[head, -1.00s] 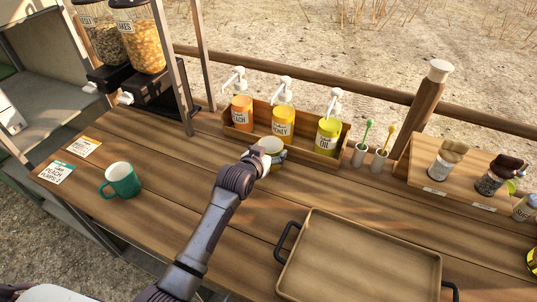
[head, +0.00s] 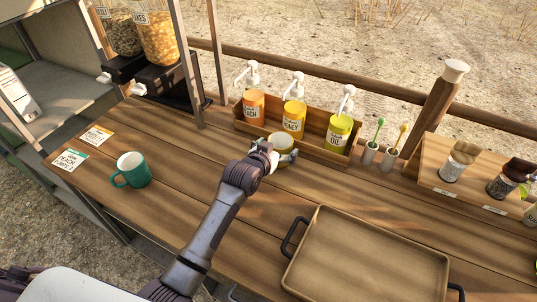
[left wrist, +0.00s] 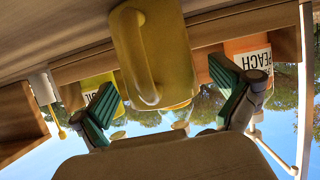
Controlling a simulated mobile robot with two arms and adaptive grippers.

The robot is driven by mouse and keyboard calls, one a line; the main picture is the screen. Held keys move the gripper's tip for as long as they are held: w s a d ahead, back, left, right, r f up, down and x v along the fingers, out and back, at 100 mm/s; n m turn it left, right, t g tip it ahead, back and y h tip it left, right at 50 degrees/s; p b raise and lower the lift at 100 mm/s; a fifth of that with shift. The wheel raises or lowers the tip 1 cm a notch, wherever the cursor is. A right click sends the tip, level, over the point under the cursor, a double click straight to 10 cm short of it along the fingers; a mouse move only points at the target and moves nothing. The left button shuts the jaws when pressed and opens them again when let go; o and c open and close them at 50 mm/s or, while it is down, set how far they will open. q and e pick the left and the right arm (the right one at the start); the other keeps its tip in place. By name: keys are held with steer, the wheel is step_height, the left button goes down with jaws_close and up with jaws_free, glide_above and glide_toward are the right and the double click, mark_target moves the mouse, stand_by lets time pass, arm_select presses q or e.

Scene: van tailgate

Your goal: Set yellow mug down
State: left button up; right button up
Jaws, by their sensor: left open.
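The yellow mug (head: 284,141) is upright at the front of the wooden pump-bottle box, partly hidden by my left gripper (head: 277,159). In the left wrist view, which is upside down, the yellow mug (left wrist: 178,55) is close, with its handle facing me. My left gripper (left wrist: 170,107) is open there, its green-padded fingers spread on either side of the mug with gaps visible. The mug appears to be at the table surface, but its base contact is hard to see. My right gripper is not in view.
Pump bottles stand in a wooden box (head: 314,145) behind the mug. A green mug (head: 133,170) and two cards (head: 70,160) are at left. An empty tray (head: 370,260) is at front right. Bare table (head: 190,160) lies between green mug and gripper.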

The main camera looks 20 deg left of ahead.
arm_select(q)
steer(key=v, duration=1)
steer(key=shift+s+r, duration=0.15)
steer(key=shift+s, duration=0.25)
steer(key=shift+a, duration=0.1)
